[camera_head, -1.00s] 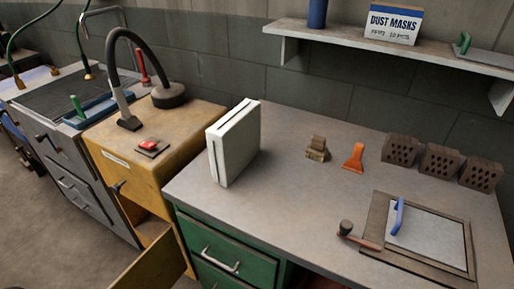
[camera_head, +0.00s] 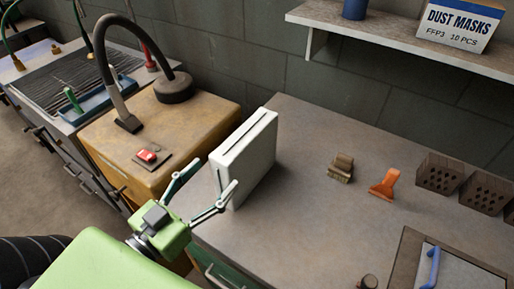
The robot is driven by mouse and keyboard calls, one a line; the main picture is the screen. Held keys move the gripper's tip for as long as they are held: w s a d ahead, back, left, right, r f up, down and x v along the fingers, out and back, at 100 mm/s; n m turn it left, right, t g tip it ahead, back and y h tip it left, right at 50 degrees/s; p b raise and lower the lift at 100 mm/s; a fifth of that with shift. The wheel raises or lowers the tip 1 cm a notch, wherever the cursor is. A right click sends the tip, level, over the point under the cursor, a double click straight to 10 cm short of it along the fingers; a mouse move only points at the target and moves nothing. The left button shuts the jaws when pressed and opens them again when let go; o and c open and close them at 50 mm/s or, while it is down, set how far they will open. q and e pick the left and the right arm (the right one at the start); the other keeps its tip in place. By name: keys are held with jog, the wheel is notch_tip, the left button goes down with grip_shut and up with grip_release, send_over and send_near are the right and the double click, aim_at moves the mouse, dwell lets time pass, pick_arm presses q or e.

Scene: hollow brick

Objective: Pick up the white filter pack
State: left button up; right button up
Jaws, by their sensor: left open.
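The white filter pack (camera_head: 246,158) is a white box with a dark slit along its edge. It stands upright near the left end of the grey worktop (camera_head: 290,240). My left gripper (camera_head: 205,184) comes in from the lower left on a green arm. Its two fingers are spread open and point toward the near side of the pack. The right-hand finger overlaps the pack's lower near edge in the picture; I cannot tell whether it touches. My right gripper is not in view.
A yellow cabinet (camera_head: 200,118) with a red button (camera_head: 147,156) and a black hose (camera_head: 120,60) stands to the left. A shelf (camera_head: 400,38) hangs above.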

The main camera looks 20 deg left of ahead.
aim_at(240, 143)
pick_arm(q)
jog(key=shift+w+r, duration=0.1)
jog(key=shift+w, duration=0.05)
jog(key=w, duration=0.2)
jog(key=shift+w+d+r, duration=0.2)
jog(key=shift+w, duration=0.1)
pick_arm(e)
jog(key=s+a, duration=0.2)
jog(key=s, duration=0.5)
pick_arm(q)
jog(key=w, duration=0.2)
jog(key=shift+w+d, duration=0.2)
jog(key=shift+w, duration=0.1)
jog(key=shift+w+d+f+p, duration=0.15)
jog(key=shift+w+p, duration=0.3)
jog(key=shift+w, duration=0.5)
jog(key=w, duration=0.1)
jog(key=w+p, duration=0.2)
jog(key=w, duration=0.1)
jog(key=shift+d+r, duration=0.15)
jog(key=shift+r, duration=0.15)
jog(key=shift+w+d+f, duration=0.1)
jog(key=shift+w, duration=0.25)
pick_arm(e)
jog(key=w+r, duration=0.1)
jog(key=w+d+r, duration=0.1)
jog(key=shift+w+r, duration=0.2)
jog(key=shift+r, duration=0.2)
